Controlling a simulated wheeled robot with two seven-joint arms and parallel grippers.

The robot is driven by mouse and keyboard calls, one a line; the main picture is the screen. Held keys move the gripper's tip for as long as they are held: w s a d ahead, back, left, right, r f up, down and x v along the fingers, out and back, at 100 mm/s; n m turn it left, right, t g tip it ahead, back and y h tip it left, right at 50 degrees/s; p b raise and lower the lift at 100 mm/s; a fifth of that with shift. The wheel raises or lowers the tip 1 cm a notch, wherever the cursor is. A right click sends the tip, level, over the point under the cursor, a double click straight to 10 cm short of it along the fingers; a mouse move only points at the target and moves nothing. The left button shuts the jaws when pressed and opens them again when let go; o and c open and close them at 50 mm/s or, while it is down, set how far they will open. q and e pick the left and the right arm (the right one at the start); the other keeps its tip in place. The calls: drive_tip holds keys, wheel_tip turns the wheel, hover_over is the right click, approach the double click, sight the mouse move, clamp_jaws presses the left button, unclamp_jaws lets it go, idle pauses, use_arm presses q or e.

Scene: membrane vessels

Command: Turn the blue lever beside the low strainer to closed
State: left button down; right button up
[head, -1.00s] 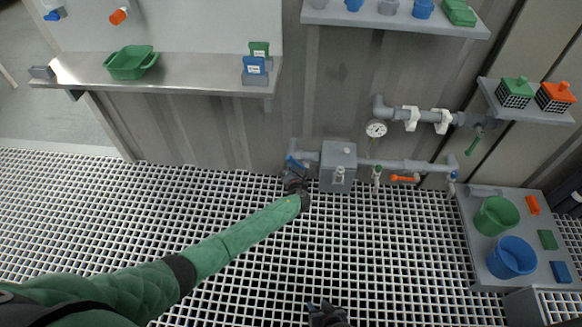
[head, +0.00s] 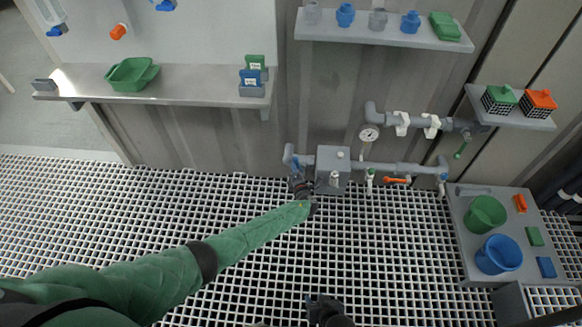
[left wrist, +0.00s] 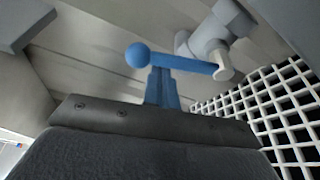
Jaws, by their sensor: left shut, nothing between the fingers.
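The blue lever (head: 288,155) is at the left end of the low pipe, beside the grey box-shaped strainer (head: 333,168). In the left wrist view the lever (left wrist: 185,63) is a bar with a ball at its left end; its right end meets a grey pipe fitting. My left gripper (head: 297,178) is just below the lever, partly hiding it. Its closed bluish fingers (left wrist: 162,88) stand right at the lever bar; I cannot tell whether they touch it. My right gripper (head: 325,305) is at the bottom of the head view, its jaw state unclear.
An orange lever (head: 397,180) and a gauge (head: 369,133) are on the pipes to the right. A low platform (head: 470,265) with green and blue buckets stands at right. A metal shelf (head: 190,88) is at upper left. The grating floor (head: 400,245) is clear in front.

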use_arm(q)
drive_tip(key=shift+d+r+p, duration=0.15)
drive_tip(key=shift+d+p, duration=0.2)
drive_tip(key=shift+d, duration=0.15)
drive_tip(key=shift+d+r+p, duration=0.15)
drive_tip(key=shift+d+p, duration=0.15)
drive_tip(key=shift+d, duration=0.2)
use_arm(e)
drive_tip(key=shift+g, duration=0.3)
drive_tip(key=shift+w+r, duration=0.2)
drive_tip(key=shift+r, duration=1)
drive_tip(key=shift+w+r, duration=0.2)
drive_tip(key=shift+r, duration=1)
drive_tip(key=shift+a, duration=0.1)
